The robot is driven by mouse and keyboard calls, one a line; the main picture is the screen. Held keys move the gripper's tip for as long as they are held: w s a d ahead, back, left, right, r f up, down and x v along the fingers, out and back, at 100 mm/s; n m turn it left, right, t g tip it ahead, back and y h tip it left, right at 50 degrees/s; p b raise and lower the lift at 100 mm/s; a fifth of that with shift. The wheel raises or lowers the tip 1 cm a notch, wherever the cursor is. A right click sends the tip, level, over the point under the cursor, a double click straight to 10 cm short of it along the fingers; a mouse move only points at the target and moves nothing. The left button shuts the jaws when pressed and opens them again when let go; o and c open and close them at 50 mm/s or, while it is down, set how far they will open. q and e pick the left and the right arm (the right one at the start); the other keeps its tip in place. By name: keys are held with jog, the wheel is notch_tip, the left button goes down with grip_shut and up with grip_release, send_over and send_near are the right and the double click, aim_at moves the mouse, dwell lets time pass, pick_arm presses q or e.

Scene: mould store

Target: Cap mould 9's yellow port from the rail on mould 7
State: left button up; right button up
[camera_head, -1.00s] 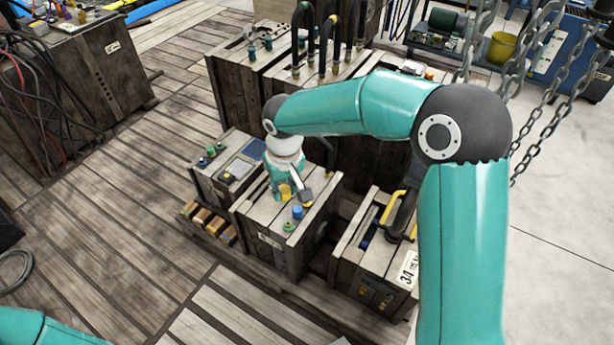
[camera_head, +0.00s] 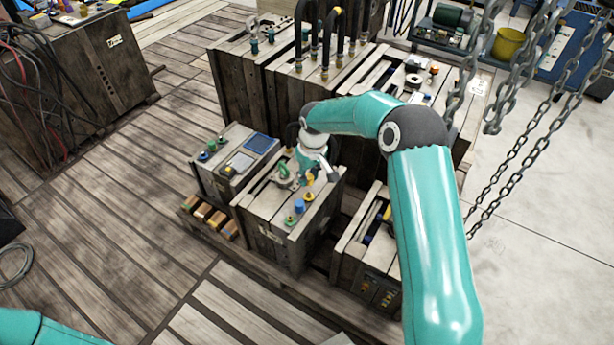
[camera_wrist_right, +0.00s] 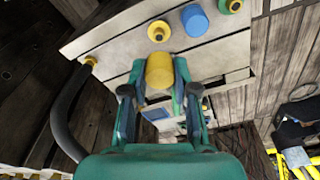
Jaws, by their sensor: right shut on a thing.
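My right gripper (camera_head: 320,180) is over the top of a wooden crate-like mould (camera_head: 273,237). In the right wrist view it (camera_wrist_right: 155,88) is shut on a yellow cylindrical cap (camera_wrist_right: 159,70). Past the cap, a row on the mould's top holds an orange-yellow fitting (camera_wrist_right: 158,31), a blue cap (camera_wrist_right: 195,20) and a green piece with a yellow base (camera_wrist_right: 230,5). The head view also shows the blue cap (camera_head: 299,206). I cannot read the moulds' numbers, so I cannot tell which are 7 and 9. My left gripper is out of view.
A smaller crate (camera_head: 215,180) with a blue panel stands left of this mould, another (camera_head: 365,265) to its right. Taller crates with black hoses (camera_head: 325,55) stand behind. Chains (camera_head: 515,160) hang at right. The plank floor (camera_head: 110,240) at left is mostly clear.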

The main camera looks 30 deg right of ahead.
aim_at(308, 193)
jog(key=shift+f+b, duration=1.6)
jog(key=shift+f, duration=0.85)
jog(key=shift+f+b, duration=0.7)
jog(key=shift+f, duration=0.35)
dwell(0.6)
jog(key=o, duration=0.8)
jog(key=shift+r, duration=0.1)
jog(key=shift+o, duration=0.2)
